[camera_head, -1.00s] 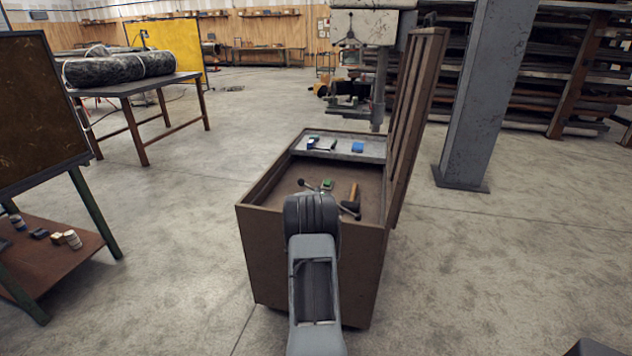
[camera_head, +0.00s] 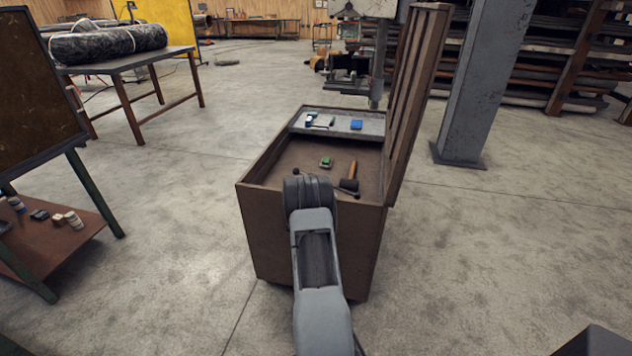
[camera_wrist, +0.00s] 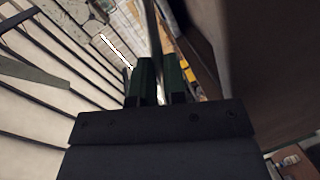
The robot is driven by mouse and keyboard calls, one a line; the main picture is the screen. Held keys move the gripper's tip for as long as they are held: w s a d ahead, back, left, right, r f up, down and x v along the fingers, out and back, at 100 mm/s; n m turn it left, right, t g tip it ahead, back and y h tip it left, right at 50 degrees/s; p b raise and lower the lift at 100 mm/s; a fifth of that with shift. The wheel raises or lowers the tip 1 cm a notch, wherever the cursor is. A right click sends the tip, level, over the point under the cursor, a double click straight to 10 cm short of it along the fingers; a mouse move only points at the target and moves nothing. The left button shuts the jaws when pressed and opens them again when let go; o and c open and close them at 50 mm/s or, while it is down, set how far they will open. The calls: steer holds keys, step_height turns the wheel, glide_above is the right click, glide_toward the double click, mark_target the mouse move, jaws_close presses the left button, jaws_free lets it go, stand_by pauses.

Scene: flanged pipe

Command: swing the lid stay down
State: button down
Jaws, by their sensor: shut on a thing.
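The brown chest (camera_head: 312,236) stands in front of me with its slatted lid (camera_head: 413,95) upright on the right side. My gripper (camera_wrist: 162,84) shows two dark green fingers in the wrist view, closed on a thin dark rod, the lid stay (camera_wrist: 153,35), which runs away between them. In the head view my own wrist hides the fingers and their hold, over the chest's near end. A thin dark rod with a round end (camera_head: 296,172) shows beside my wrist there; I cannot tell if it is the same stay.
Inside the chest lie a hammer (camera_head: 350,178) and a green box (camera_head: 326,162). A grey tray (camera_head: 366,126) across the far end holds a blue box (camera_head: 356,124) and small items. A steel column (camera_head: 482,80) stands right; the floor around the chest is clear.

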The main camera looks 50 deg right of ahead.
steer(key=c, duration=1.2)
jaws_free()
steer(key=shift+w, duration=0.1)
steer(key=shift+o, duration=0.2)
steer(key=v, duration=1.3)
steer(key=shift+s+a, duration=0.2)
steer(key=shift+a, duration=0.1)
steer(key=shift+r, duration=0.1)
steer(key=shift+c, duration=0.4)
